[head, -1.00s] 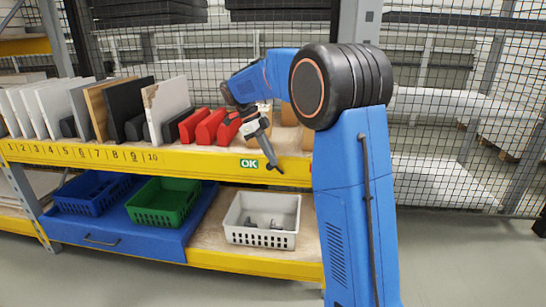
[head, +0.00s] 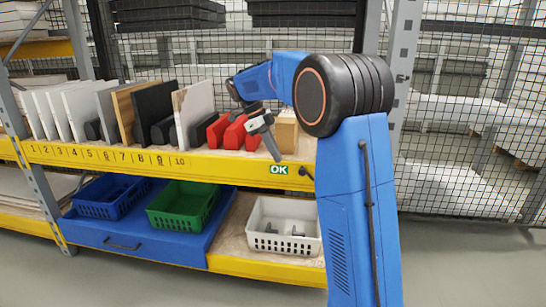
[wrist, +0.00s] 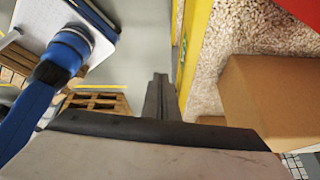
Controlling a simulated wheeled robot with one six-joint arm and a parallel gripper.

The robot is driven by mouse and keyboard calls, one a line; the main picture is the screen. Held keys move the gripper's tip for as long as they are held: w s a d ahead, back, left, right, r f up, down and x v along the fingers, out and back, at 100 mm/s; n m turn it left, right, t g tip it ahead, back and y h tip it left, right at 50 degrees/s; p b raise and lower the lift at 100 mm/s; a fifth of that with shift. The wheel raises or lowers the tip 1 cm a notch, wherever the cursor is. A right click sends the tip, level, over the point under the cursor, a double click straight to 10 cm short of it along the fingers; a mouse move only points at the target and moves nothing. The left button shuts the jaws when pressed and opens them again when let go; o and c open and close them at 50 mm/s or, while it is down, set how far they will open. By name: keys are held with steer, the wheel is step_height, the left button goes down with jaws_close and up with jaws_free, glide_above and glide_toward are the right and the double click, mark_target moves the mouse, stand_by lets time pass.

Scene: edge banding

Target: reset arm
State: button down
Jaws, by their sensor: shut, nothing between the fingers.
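My gripper (head: 273,155) hangs at the end of my blue arm in front of the shelf's right part, fingers pointing down. In the wrist view its dark fingers (wrist: 158,97) are together with nothing between them. Behind it in the head view are red blocks (head: 234,134) and a tan block (head: 286,130). A brown box-like block (wrist: 270,105) shows right of the fingers in the wrist view, apart from them.
Upright panels (head: 153,110) stand in numbered places along the shelf's yellow edge (head: 120,157). Below are a blue crate (head: 100,210), a green crate (head: 170,221) and a white basket (head: 285,246) with small grey parts. Wooden pallets (wrist: 100,102) lie on the floor.

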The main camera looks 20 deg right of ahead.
stand_by(0.3)
steer(key=s+a+n+t+y, duration=0.1)
steer(key=s+a+n+t, duration=0.1)
steer(key=s+n, duration=0.7)
steer(key=s+a+n+t+y, duration=0.1)
steer(key=s+a+n+t, duration=0.3)
steer(key=s, duration=0.9)
steer(key=s+a+f+n+t+y, duration=0.1)
steer(key=s+f+n, duration=0.3)
steer(key=s+n, duration=0.3)
steer(key=s+a+f+n+t+y, duration=0.1)
steer(key=s+f+n, duration=0.4)
steer(key=s, duration=0.4)
steer(key=shift+s+a+n, duration=0.35)
steer(key=shift+a+n, duration=0.05)
steer(key=shift+n, duration=0.5)
